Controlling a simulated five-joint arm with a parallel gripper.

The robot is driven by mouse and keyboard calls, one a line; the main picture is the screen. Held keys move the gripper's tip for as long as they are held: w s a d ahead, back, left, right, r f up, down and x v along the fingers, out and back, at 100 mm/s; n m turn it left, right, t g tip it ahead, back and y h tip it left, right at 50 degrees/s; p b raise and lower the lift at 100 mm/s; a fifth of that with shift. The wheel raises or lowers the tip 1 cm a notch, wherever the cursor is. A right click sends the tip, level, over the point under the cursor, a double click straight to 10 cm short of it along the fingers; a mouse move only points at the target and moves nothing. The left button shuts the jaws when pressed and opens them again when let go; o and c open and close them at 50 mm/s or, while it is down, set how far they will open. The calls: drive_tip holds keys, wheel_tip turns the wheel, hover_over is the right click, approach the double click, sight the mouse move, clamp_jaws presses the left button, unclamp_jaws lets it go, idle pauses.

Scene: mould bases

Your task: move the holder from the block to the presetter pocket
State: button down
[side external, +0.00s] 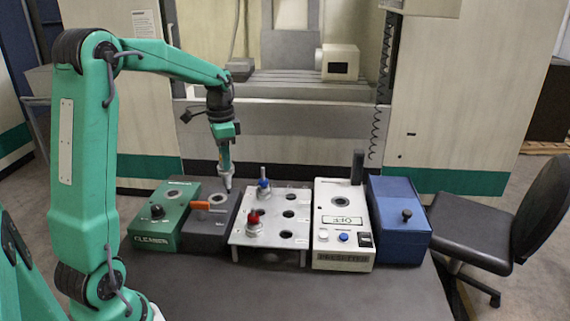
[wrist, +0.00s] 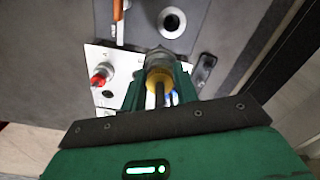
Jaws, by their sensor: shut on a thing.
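My gripper (side external: 225,166) is shut on a holder (side external: 227,182), which hangs nearly upright with its narrow end down, above the right part of the dark grey block. In the wrist view my gripper (wrist: 158,92) has its green fingers on either side of the holder (wrist: 158,77), which shows a gold ring and a grey collar. The dark grey block (side external: 204,243) has a round socket (side external: 218,200) with nothing standing in it. The presetter (side external: 328,245) is the white box right of centre, and its round pocket (side external: 341,201) looks empty.
A silver plate (side external: 240,238) has several holes, a red-topped holder (side external: 253,226) and a blue-topped holder (side external: 263,186). An orange lever (side external: 208,206) lies across the grey block. The green cleaner (side external: 172,226) stands left, a blue box (side external: 399,232) right. A dark post (side external: 357,166) rises behind the presetter.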

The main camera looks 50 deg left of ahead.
drive_tip(key=w+d+n, duration=0.1)
drive_tip(key=w+d, duration=0.2)
drive_tip(key=d, duration=0.6)
drive_tip(key=w+d+n, duration=0.2)
drive_tip(key=w+d, duration=0.1)
drive_tip(key=d, duration=0.7)
drive_tip(key=w+r+m, duration=0.3)
drive_tip(key=w+m, duration=0.5)
drive_tip(key=w, duration=1)
drive_tip(key=shift+w+d, duration=0.4)
drive_tip(key=shift+d, duration=0.05)
drive_tip(key=shift+f, duration=0.15)
wheel_tip(320, 180, down, 12)
idle(0.4)
idle(0.4)
